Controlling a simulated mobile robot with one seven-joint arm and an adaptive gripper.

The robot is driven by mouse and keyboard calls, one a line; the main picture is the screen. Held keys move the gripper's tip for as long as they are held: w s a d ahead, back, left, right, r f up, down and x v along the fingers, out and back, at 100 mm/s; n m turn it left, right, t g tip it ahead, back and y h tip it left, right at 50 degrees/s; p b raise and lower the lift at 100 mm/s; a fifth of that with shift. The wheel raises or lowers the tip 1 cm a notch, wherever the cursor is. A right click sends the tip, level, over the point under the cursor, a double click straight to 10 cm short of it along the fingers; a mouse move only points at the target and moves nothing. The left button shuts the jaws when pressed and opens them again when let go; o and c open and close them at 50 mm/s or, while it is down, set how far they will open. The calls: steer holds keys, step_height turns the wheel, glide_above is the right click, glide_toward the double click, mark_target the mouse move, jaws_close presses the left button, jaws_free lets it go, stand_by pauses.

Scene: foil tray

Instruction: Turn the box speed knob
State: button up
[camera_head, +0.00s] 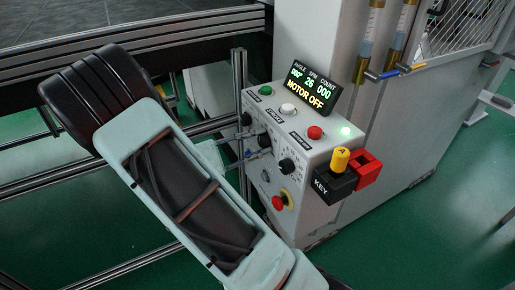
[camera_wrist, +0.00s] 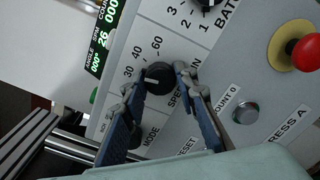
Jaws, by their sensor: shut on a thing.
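The black speed knob (camera_wrist: 158,77) sits on the grey control box face, beside a printed scale with 30, 40 and 60 and a partly covered "SPEED" label. Its white mark shows between my fingertips. My gripper (camera_wrist: 159,80) is shut on the knob, one blue-grey finger on each side. In the head view my gripper (camera_head: 256,145) reaches the front of the control box (camera_head: 318,190), and the knob is mostly hidden there. The box display (camera_head: 311,88) reads SPM 26, COUNT 000 and MOTOR OFF.
Another black knob (camera_head: 286,165) is right of my gripper. A red emergency button (camera_head: 278,202) on a yellow ring is below. Green, white and red buttons line the box top. A yellow key piece (camera_head: 341,159) stands at right. A metal post (camera_head: 240,100) is close to my arm.

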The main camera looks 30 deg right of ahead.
steer(key=m+b, duration=0.2)
steer(key=m, duration=0.1)
steer(key=shift+f, duration=0.2)
steer(key=shift+r+m+b, duration=0.1)
steer(key=shift+m+b, duration=0.65)
steer(key=shift+m, duration=0.55)
steer(key=shift+r, duration=0.1)
steer(key=o, duration=1.2)
steer(key=shift+c, duration=0.2)
steer(key=a, duration=1.2)
steer(key=shift+s, duration=0.2)
